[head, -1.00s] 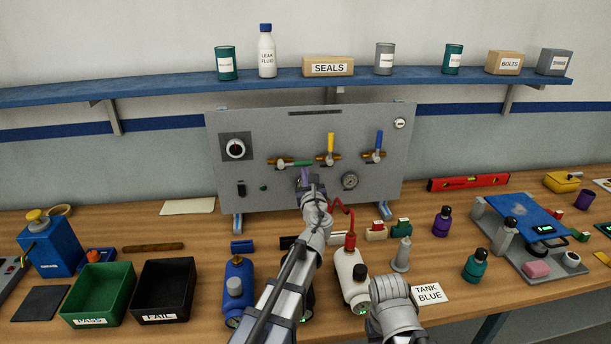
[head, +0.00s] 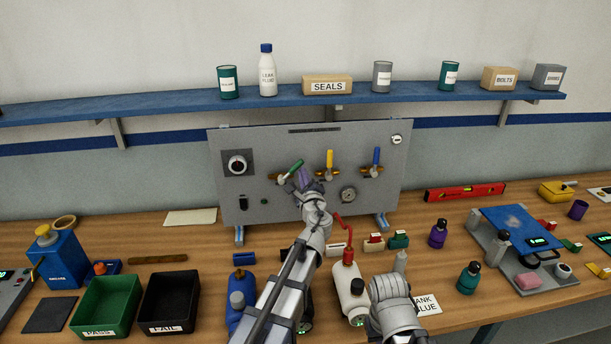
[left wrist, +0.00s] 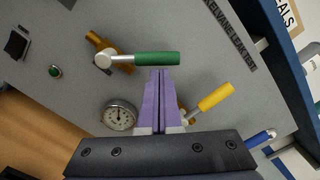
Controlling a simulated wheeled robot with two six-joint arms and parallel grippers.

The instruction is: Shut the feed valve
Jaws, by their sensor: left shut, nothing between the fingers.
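A grey upright panel (head: 225,190) carries three lever valves. The green lever (head: 292,168) on the left slants up to the right. The yellow lever (head: 330,159) and the blue lever (head: 376,159) stand upright. My left gripper (head: 304,178) is shut and empty, its purple fingers just below and right of the green lever. In the left wrist view the fingertips (left wrist: 160,72) are right at the edge of the green handle (left wrist: 157,58), touching or nearly so. Which lever is the feed valve cannot be read. A right arm link shows at the lower right, but its gripper does not.
A pressure gauge (head: 348,194) and a black dial (head: 237,165) sit on the panel. Green (head: 80,315) and black (head: 145,315) bins stand at the left.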

